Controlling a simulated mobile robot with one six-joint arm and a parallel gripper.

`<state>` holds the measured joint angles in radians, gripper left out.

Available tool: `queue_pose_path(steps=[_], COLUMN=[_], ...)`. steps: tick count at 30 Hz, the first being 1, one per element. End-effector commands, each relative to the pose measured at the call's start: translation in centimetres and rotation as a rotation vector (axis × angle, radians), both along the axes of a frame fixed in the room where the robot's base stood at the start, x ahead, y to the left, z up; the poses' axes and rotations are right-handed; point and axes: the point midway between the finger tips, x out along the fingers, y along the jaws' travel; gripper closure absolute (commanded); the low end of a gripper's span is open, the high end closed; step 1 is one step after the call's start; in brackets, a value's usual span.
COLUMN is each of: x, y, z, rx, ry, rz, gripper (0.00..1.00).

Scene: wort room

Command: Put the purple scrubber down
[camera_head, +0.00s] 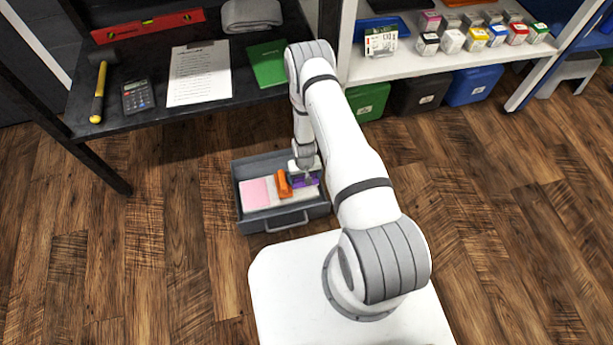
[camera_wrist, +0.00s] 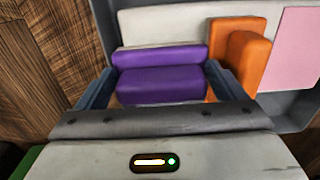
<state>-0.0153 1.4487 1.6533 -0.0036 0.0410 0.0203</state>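The purple scrubber (camera_wrist: 160,75) sits between the two fingers of my gripper (camera_wrist: 162,78), which meet its ends; the gripper looks shut on it. In the head view the purple scrubber (camera_head: 306,183) is at the right end of the open grey drawer (camera_head: 283,223), under my gripper (camera_head: 307,176). Whether its underside touches the drawer floor cannot be seen. An orange block-shaped thing (camera_head: 284,184) stands just to its left in the head view; it shows to its right in the wrist view (camera_wrist: 240,52).
A pink pad (camera_head: 256,193) lies at the drawer's left. A dark table (camera_head: 150,112) behind carries a hammer (camera_head: 98,95), calculator (camera_head: 138,95), paper sheet (camera_head: 199,74) and green folder (camera_head: 267,63). Bins (camera_head: 419,92) and a shelf stand at the back right. Floor beside the drawer is clear.

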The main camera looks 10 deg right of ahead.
Motion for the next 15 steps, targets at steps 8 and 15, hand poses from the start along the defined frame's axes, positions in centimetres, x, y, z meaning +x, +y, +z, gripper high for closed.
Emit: queue_pose_path(steps=[8, 15], x=[0.0, 0.2], y=[0.0, 0.1], z=[0.3, 4.5], rx=[0.0, 0.0], ry=[0.0, -0.003], rz=[0.001, 0.001], gripper=[0.09, 0.09])
